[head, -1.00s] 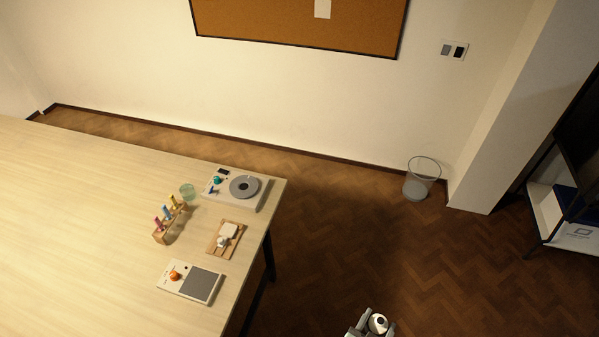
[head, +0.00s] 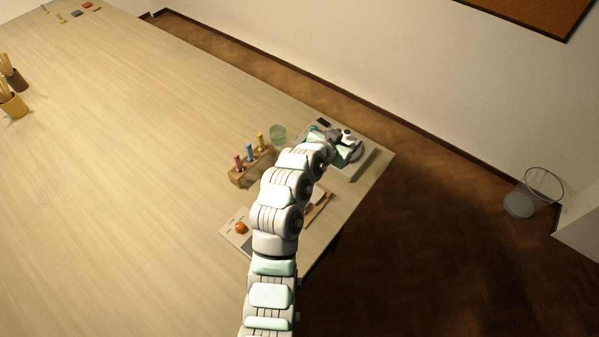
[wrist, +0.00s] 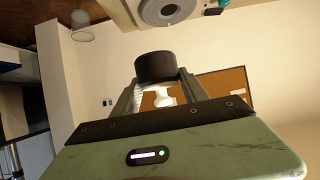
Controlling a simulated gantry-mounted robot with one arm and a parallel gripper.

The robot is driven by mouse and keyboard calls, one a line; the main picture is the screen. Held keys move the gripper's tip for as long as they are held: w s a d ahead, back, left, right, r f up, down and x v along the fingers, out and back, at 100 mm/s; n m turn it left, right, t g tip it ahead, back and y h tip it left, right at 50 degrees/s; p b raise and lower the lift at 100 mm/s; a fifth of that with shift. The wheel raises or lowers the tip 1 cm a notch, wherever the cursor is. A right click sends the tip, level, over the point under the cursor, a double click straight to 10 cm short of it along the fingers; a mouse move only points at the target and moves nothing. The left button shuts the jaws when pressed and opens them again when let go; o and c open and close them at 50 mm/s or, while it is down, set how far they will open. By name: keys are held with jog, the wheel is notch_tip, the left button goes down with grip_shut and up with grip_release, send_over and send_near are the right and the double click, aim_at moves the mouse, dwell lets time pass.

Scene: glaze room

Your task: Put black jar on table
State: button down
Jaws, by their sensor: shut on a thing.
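The black jar (wrist: 155,67) is a short dark cylinder. In the wrist view it sits between the two fingertips of my gripper (wrist: 157,82), which is shut on it. In the head view my gripper (head: 349,152) is over the right end of the pale wooden table (head: 130,130), by the white device with a round grey plate (head: 363,165). My arm and gripper cover much of that device, and I cannot pick out the jar clearly there. The device also shows at the top of the wrist view (wrist: 168,12), apart from the jar.
A wooden rack (head: 243,177) with coloured sticks and a glass cup (head: 277,132) stand left of my arm. A panel with an orange knob (head: 240,227) and a wooden board (head: 317,208) are partly covered by my arm. The table's middle is clear. A wire bin (head: 520,204) stands on the floor.

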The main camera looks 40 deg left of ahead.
jog(key=s+a+r+n+y+b, duration=0.1)
jog(key=s+a+r, duration=0.1)
jog(key=a, duration=0.5)
jog(key=s+a+r+n+y+b, duration=0.1)
jog(key=s+a, duration=0.1)
jog(key=a, duration=0.6)
notch_tip(320, 180, down, 16)
jog(key=shift+s+r+p, duration=0.1)
jog(key=shift+r+p, duration=0.05)
jog(key=shift+p, duration=0.2)
jog(key=shift+f, duration=2)
jog(key=shift+f+b, duration=0.2)
jog(key=shift+b, duration=0.1)
jog(key=c, duration=0.6)
grip_release()
jog(key=shift+r, duration=0.1)
